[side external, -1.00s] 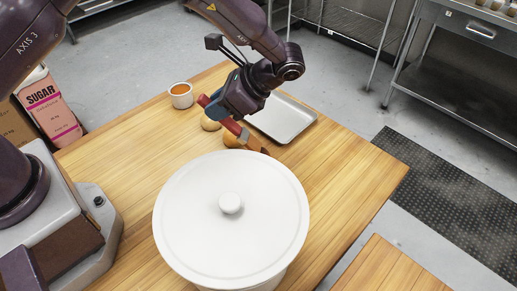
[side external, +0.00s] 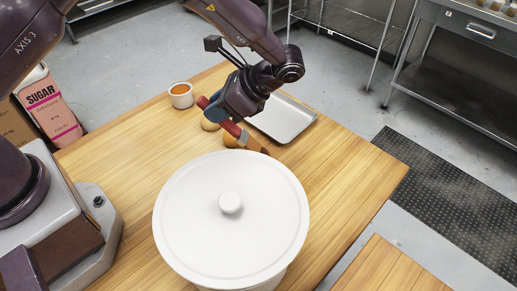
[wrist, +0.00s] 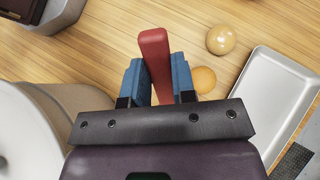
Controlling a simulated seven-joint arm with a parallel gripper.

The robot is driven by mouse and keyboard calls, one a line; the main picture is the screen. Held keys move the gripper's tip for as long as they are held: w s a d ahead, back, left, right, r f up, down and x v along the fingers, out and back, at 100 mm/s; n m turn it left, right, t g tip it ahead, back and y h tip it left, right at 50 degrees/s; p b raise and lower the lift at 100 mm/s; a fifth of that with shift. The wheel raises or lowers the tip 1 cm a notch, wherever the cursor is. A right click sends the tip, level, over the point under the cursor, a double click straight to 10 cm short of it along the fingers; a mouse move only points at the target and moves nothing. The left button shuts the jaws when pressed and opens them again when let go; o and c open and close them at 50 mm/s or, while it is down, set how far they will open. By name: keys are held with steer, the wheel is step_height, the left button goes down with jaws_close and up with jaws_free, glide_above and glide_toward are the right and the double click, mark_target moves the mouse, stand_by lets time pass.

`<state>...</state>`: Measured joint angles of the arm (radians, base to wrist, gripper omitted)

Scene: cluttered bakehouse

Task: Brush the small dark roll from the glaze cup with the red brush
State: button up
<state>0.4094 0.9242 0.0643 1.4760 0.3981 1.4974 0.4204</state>
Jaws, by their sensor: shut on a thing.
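My gripper (side external: 232,112) is shut on the red brush (side external: 230,126), which slants down to the right with its brown head (side external: 254,143) low over the table. In the wrist view the red handle (wrist: 154,52) shows between the blue fingers (wrist: 160,80); the head is hidden there. The glaze cup (side external: 181,95) is white with orange glaze, left of my gripper. One roll (side external: 209,125) lies left of the brush and another (side external: 230,141) is partly hidden beneath it. The wrist view shows a glossy tan roll (wrist: 220,40) and a more orange one (wrist: 203,79). I cannot tell which is the small dark roll, or whether the bristles touch one.
A large white lidded pot (side external: 231,215) stands close in front of the brush. An empty metal tray (side external: 300,122) lies just right of my gripper. The wooden table (side external: 345,160) is clear to the right. A sugar bag (side external: 48,108) stands beyond its left edge.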

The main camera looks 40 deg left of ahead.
steer(key=shift+s+d, duration=0.15)
steer(key=shift+w+a, duration=0.55)
steer(key=shift+w, duration=0.15)
steer(key=shift+s+d, duration=0.55)
steer(key=shift+s, duration=0.15)
steer(key=shift+w+a, duration=0.1)
